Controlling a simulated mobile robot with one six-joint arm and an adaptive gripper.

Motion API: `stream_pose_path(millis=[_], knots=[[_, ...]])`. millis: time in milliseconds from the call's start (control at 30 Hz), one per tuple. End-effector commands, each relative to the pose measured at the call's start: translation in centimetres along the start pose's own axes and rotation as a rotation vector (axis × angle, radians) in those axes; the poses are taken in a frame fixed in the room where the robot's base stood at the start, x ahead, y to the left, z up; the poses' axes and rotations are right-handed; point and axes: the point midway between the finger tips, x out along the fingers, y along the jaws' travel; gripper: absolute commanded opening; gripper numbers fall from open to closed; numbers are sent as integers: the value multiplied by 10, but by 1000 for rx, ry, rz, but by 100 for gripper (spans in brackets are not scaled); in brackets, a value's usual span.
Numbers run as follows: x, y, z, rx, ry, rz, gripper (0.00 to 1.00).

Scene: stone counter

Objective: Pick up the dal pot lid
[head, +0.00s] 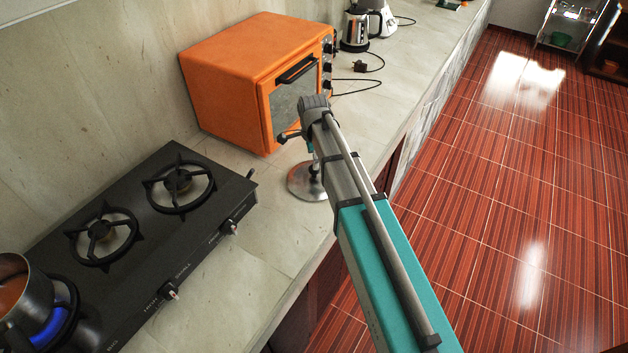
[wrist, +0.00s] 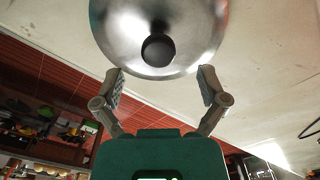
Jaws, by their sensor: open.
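The dal pot lid (head: 306,184) is a round silver metal lid lying on the stone counter in front of the orange oven. In the wrist view the lid (wrist: 120,45) fills the top centre, with its dark round knob (wrist: 158,49) facing the camera. My gripper (wrist: 162,74) is open, its two fingers spread at the lid's near edge, one to each side, with the knob between and beyond the tips. In the head view my arm hides part of the lid, and my gripper is mostly hidden above it. The gap between fingers and lid is hard to judge.
An orange oven (head: 228,80) stands just behind the lid. A black gas stove (head: 140,225) is at left, with a pot (head: 28,300) over a blue flame. A kettle (head: 355,30) and cables (head: 358,84) lie farther back. The counter's front edge is close to the lid.

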Motion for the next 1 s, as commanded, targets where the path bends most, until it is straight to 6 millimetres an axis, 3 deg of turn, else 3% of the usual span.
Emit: stream_pose_path(millis=[500,1000], knots=[[41,2,-3,1,0,0,92],[46,2,-3,1,0,0,92]])
